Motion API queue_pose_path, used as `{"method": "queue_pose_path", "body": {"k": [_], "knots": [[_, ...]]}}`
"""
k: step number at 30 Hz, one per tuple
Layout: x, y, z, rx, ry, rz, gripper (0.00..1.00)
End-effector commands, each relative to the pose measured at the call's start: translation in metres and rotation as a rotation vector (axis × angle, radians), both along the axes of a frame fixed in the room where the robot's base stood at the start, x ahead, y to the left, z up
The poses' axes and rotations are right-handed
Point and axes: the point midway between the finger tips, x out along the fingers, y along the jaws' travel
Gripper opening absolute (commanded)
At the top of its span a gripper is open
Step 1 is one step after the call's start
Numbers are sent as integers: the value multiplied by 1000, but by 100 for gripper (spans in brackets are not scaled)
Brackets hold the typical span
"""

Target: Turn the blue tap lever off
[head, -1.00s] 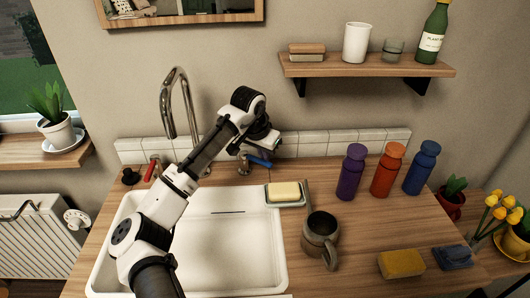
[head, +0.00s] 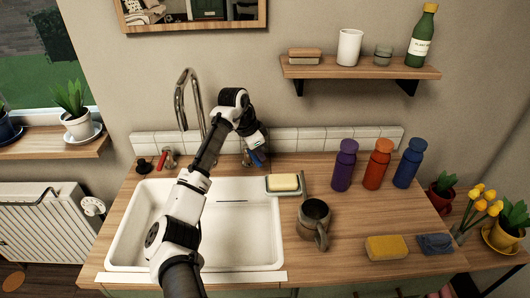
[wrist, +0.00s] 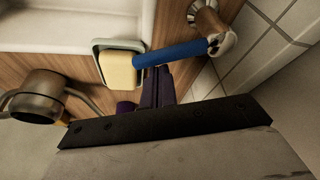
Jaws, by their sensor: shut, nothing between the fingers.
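The blue tap lever (head: 257,157) is at the back rim of the sink, right of the curved spout. In the wrist view the blue lever (wrist: 172,53) joins a metal tap body and points away from the tiled wall, its tip by the soap dish. My gripper (head: 263,152) is low at the lever, partly covering it in the head view. In the wrist view my gripper (wrist: 165,121) shows as a dark bar below the lever. It is shut and holds nothing. I cannot tell whether it touches the lever.
A red lever (head: 169,160) stands left of the spout. Soap lies in a dish (head: 270,192) close to the blue lever. A mug (head: 313,220) and the purple bottle (head: 343,170) stand to the right. The tiled wall (head: 310,140) is close behind.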

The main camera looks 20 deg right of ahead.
Motion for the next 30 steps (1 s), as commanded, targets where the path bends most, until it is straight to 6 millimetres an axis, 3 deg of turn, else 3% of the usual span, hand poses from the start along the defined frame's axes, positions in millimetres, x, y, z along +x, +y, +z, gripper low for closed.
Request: {"method": "queue_pose_path", "body": {"k": [15,30], "knots": [[-3,22,0,1,-1,-41,0],[-2,27,-1,2,-1,-40,0]]}}
